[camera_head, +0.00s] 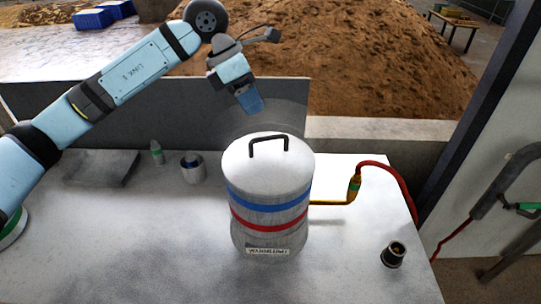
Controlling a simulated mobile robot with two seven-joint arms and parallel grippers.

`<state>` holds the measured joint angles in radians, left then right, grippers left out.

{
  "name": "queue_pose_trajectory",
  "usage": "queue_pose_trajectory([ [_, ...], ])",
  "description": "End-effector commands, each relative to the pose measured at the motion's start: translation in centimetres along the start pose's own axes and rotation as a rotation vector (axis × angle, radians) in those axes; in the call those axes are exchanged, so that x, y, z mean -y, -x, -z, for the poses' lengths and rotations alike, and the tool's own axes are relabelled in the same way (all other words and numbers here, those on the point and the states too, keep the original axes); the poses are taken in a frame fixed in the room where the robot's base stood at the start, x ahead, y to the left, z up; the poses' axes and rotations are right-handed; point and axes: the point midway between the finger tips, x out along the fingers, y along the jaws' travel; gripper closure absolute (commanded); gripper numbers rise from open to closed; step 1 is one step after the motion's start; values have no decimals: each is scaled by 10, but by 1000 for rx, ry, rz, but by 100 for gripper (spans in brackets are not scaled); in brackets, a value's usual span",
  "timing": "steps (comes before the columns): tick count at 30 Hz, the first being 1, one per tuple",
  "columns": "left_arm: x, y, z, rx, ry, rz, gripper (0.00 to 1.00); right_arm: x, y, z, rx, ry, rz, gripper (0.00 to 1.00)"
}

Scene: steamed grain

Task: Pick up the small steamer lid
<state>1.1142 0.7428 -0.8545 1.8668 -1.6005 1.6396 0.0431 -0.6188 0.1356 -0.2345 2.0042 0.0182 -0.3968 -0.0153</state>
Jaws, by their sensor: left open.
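The small steamer (270,211) is a grey-white cylinder with a blue band and a red band, upright on the white table. Its pale lid (268,170) sits on top and has a black bar handle (268,146). My left gripper (250,103) hangs above and slightly left of the lid, pointing down, apart from the handle. It is open and holds nothing that I can see; the gap between its fingers is hard to make out. My right gripper is out of view.
A red hose (386,169) with a yellow pipe (332,203) joins the steamer's right side. A small dark cup-like part (393,254) stands at the table's right. A metal cup (192,168), small bottle (157,153) and grey tray (101,168) stand back left. A large grain heap (330,55) lies behind the low wall.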

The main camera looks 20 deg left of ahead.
Motion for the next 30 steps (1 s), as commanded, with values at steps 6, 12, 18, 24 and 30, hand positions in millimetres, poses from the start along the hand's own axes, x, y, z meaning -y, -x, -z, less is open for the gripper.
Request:
queue_pose_trajectory([
  [6,1,-36,0,0,0,2,59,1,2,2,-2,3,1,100],
  [12,2,-47,0,1,-1,2,59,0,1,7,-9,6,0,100],
  [18,8,-68,4,-1,-1,4,59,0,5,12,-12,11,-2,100],
  [24,9,-95,5,1,0,2,59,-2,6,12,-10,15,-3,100],
  [30,8,-96,5,2,-1,1,59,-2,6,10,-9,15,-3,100],
])
